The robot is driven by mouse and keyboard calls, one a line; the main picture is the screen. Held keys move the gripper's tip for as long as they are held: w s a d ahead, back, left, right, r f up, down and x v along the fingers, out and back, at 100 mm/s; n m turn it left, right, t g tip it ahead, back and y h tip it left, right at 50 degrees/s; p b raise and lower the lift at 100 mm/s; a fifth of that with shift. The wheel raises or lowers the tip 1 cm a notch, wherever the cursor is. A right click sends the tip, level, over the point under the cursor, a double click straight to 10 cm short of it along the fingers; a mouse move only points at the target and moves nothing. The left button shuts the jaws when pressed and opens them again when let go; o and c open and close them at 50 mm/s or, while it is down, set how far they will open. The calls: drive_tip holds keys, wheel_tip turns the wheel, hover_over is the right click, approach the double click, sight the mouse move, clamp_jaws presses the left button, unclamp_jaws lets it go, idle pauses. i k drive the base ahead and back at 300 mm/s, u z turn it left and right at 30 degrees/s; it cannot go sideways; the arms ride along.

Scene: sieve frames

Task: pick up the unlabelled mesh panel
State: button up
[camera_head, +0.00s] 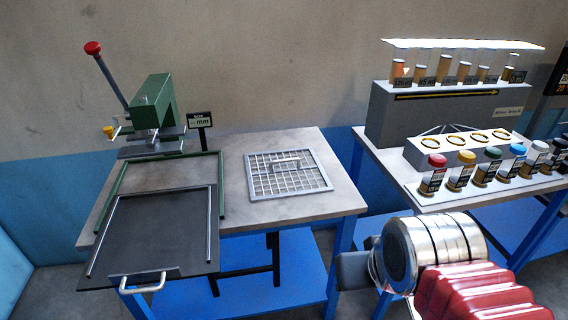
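A square mesh panel (262,183) with a light metal frame and a small raised handle on top lies flat on the right part of the left table. I see no label on it. My gripper is not clearly visible. Part of my arm, with a silver ringed joint and a red ribbed sleeve, shows at the lower right, apart from the panel. Its fingers cannot be made out.
A green press (153,105) with a red-knobbed lever stands at the back of the left table (290,212). A dark drawer tray (150,235) extends over the front edge. The right table holds a grey unit (445,115) and several capped jars (432,175). A gap separates the tables.

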sight(318, 165)
drive_tip(key=i, duration=0.85)
drive_tip(key=u, duration=1.85)
